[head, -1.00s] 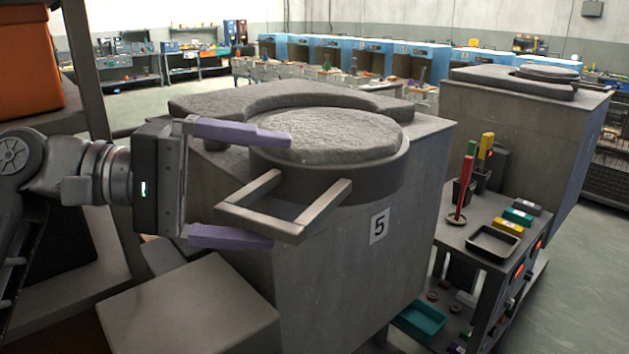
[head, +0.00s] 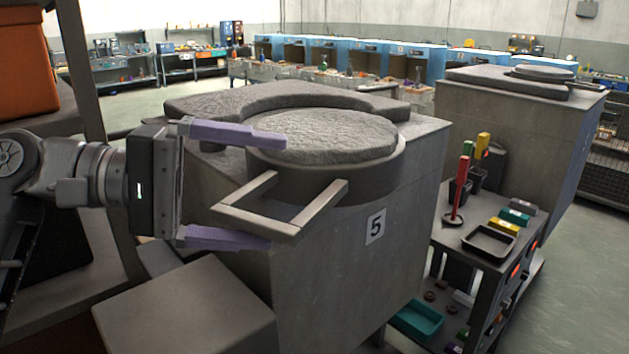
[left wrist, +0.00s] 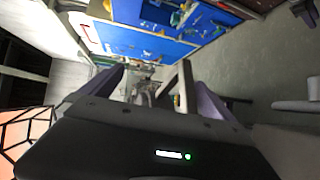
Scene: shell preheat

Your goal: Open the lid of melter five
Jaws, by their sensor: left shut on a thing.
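Melter five (head: 330,275) is a grey block with a "5" plate on its front. Its round, rough-topped lid (head: 335,138) lies flat and closed on top. A pale square-framed handle (head: 322,208) sticks out from the lid's front left side. My left gripper (head: 277,193) comes in from the left and is shut on the handle. Its purple fingers stand wide apart, one above and one below the handle. In the left wrist view, a handle bar (left wrist: 186,86) shows between the fingers, nearer the right one. The exact contact is hidden.
A dark cart (head: 480,235) with a black tray (head: 489,240), coloured blocks and a red post stands right of the melter. A second melter (head: 515,125) stands behind it. A grey box (head: 185,305) is below my left gripper. Open floor lies at right.

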